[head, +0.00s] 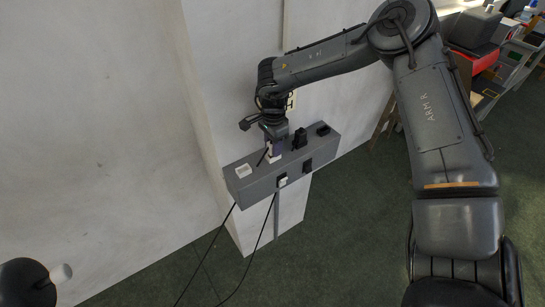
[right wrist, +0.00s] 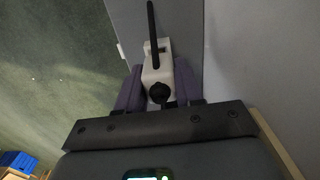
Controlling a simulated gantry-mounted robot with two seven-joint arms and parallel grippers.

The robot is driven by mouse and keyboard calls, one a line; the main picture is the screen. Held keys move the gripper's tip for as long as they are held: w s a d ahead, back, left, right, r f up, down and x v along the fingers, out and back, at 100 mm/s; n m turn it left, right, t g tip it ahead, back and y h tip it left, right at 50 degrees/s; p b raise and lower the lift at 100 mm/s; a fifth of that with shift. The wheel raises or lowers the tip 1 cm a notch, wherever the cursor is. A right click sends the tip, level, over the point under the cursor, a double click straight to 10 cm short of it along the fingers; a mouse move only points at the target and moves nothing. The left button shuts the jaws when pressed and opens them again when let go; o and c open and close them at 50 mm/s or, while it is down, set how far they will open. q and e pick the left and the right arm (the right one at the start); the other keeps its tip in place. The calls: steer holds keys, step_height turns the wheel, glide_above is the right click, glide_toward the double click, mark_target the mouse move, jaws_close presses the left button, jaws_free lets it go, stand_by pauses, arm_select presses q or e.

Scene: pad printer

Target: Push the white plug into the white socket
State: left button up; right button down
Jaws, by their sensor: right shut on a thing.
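My right gripper (head: 275,151) is shut on the white plug (right wrist: 154,66), which sits between its purple fingers in the right wrist view. A black cable runs out of the plug. In the head view the plug (head: 274,159) is at the upper face of a grey box (head: 262,178); I cannot tell whether it touches the box. A white square socket (head: 243,171) is on that face, left of the plug and apart from it. Another white fitting (head: 282,181) is on the front face with a cable below it. My left gripper is not in view.
A black plug (head: 300,138) stands just right of my gripper, close to it. A black socket (head: 323,129) is further right and another black fitting (head: 307,166) is on the front face. Cables hang below the box. A white wall is behind; green floor lies in front.

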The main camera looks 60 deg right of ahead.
steer(key=shift+f+b, duration=0.3)
steer(key=shift+f, duration=0.05)
stand_by(0.3)
steer(key=c, duration=0.7)
jaws_free()
steer(key=shift+o, duration=0.2)
steer(key=shift+r, duration=0.15)
